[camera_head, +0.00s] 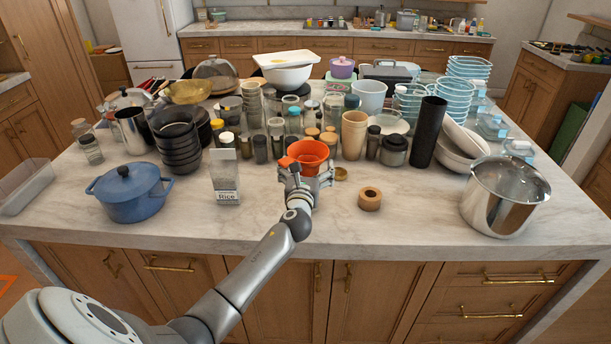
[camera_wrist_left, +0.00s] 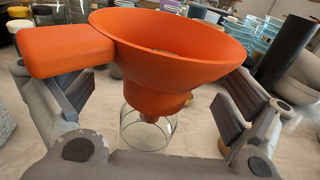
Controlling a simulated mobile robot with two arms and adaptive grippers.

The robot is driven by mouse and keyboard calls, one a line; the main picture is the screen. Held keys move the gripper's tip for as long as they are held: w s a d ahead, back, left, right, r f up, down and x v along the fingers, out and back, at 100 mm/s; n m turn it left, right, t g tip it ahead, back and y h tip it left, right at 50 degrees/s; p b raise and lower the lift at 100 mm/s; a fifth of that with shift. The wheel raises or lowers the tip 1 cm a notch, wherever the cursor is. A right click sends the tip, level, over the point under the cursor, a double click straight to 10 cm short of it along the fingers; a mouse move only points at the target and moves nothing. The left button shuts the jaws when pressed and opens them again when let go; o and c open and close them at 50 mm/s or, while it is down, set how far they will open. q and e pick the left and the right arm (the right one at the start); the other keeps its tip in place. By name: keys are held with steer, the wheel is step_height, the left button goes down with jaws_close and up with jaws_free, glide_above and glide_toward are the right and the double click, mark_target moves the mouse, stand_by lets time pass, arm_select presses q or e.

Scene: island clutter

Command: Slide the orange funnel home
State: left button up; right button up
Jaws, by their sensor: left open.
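The orange funnel (camera_head: 310,152) is near the front middle of the island. In the left wrist view, its wide cone (camera_wrist_left: 180,42) and blocky side handle (camera_wrist_left: 62,50) fill the top. Below it is a clear glass container (camera_wrist_left: 143,132). The funnel's narrow lower part is at the container's mouth; how far in it sits is hard to tell. My left gripper (camera_head: 305,178) is around the funnel, with one finger on each side. The fingers are spread and gaps show between them and the funnel's lower body. My right gripper is not in view.
A rice packet (camera_head: 226,178) and a blue pot (camera_head: 130,193) stand to the left. A wooden ring (camera_head: 370,198) and a steel pot (camera_head: 503,197) are to the right. Several jars crowd behind the funnel. The counter's front strip (camera_head: 270,228) is mostly clear.

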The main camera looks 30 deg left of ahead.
arm_select(q)
steer(key=v, duration=1.1)
steer(key=shift+s+d, duration=0.15)
steer(key=shift+s, duration=0.15)
steer(key=shift+f, duration=0.15)
